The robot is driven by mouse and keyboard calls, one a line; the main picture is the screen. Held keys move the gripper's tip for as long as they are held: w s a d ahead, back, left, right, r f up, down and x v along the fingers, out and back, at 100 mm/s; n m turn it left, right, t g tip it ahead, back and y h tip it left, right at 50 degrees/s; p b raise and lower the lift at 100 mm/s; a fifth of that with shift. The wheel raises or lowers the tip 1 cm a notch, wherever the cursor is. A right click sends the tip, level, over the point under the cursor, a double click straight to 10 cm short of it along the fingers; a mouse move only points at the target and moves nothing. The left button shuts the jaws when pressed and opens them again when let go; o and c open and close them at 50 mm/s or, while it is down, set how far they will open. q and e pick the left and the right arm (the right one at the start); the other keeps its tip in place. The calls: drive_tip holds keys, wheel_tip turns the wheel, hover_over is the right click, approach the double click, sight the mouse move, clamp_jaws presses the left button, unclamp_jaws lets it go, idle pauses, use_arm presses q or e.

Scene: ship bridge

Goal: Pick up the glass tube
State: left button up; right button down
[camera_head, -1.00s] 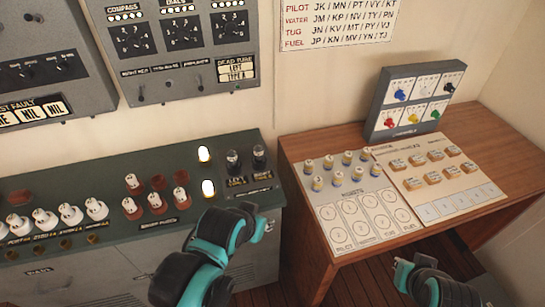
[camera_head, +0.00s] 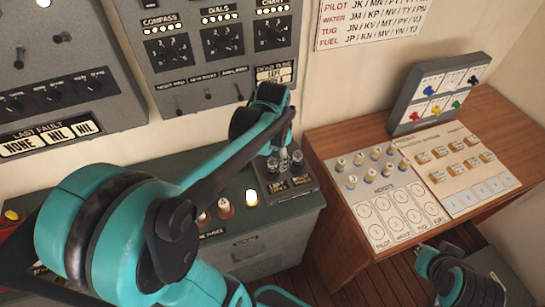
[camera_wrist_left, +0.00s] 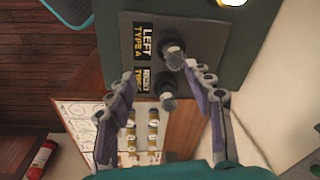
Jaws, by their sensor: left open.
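Two dark-capped glass tubes stand upright in a grey panel at the right end of the green console. The left one (camera_head: 272,167) and the right one (camera_head: 297,159) show in the head view just below my left gripper (camera_head: 281,143). In the left wrist view, the tube by the "LEFT TYPE A" label (camera_wrist_left: 172,55) and the other tube (camera_wrist_left: 167,101) lie between the fingers of my open left gripper (camera_wrist_left: 165,80). I see no finger closed on either tube. My right arm shows at the lower right of the head view, but its gripper cannot be made out.
A wooden desk (camera_head: 335,135) with small pegs and a switch box (camera_head: 438,94) stands to the right. The wall panel (camera_head: 205,60) rises close behind the gripper.

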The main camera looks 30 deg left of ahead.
sight(272, 160)
use_arm(q)
drive_tip(key=shift+w+a+f+m+g+p, duration=0.1)
drive_tip(key=shift+w+a+m+g+p, duration=0.25)
drive_tip(key=shift+a, duration=0.3)
drive_tip(key=shift+w+a+f+m+g+p, duration=0.15)
drive_tip(key=shift+w+a+g+p, duration=0.1)
drive_tip(key=shift+w+a, duration=0.25)
drive_tip(key=shift+a+f, duration=0.1)
drive_tip(key=shift+a, duration=0.1)
drive_tip(key=f+b, duration=0.1)
drive_tip(key=f, duration=0.3)
drive_tip(key=f+b, duration=0.1)
drive_tip(key=f, duration=0.2)
drive_tip(key=shift+w+d+f, duration=0.15)
drive_tip(key=shift+w+f, duration=0.05)
drive_tip(key=shift+f, duration=0.2)
clamp_jaws()
use_arm(e)
drive_tip(key=shift+a, duration=0.1)
